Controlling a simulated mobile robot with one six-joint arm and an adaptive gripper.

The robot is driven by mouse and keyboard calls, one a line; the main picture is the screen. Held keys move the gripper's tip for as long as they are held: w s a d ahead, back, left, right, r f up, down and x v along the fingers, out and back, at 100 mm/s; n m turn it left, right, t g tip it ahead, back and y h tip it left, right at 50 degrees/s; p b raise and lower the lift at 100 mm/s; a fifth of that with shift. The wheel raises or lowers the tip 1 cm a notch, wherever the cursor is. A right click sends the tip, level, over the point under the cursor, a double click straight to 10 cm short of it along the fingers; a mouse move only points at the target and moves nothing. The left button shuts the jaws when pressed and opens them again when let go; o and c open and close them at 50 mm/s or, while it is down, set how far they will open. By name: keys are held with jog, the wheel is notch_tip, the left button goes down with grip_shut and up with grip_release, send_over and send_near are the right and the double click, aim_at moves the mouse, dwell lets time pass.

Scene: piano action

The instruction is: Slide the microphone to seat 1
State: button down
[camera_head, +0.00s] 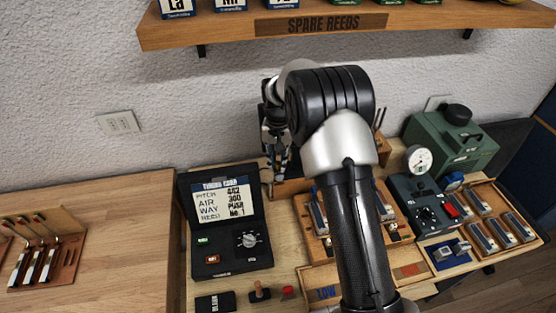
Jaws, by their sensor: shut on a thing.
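My gripper (278,165) points down near the back of the bench, just right of the black tuner case. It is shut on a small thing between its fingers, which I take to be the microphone. That thing is too small and covered to make out clearly. My arm stands in front of the bench middle and hides much of what lies behind it. I cannot make out any seat marked 1.
The open tuner case (226,262) with a lit screen stands left of my gripper. A wooden reed tray (301,217) is partly behind my arm. A dark gauge box (424,202) and green case (452,140) stand right. The shelf (420,17) hangs above.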

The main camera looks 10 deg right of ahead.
jog(key=shift+d, duration=0.1)
jog(key=d+p, duration=0.1)
jog(key=d, duration=0.9)
jog(key=shift+d+p, duration=0.15)
jog(key=shift+p, duration=0.25)
jog(key=c, duration=1.5)
grip_release()
jog(key=shift+o, duration=0.2)
notch_tip(320, 180, up, 8)
jog(key=shift+f, duration=0.2)
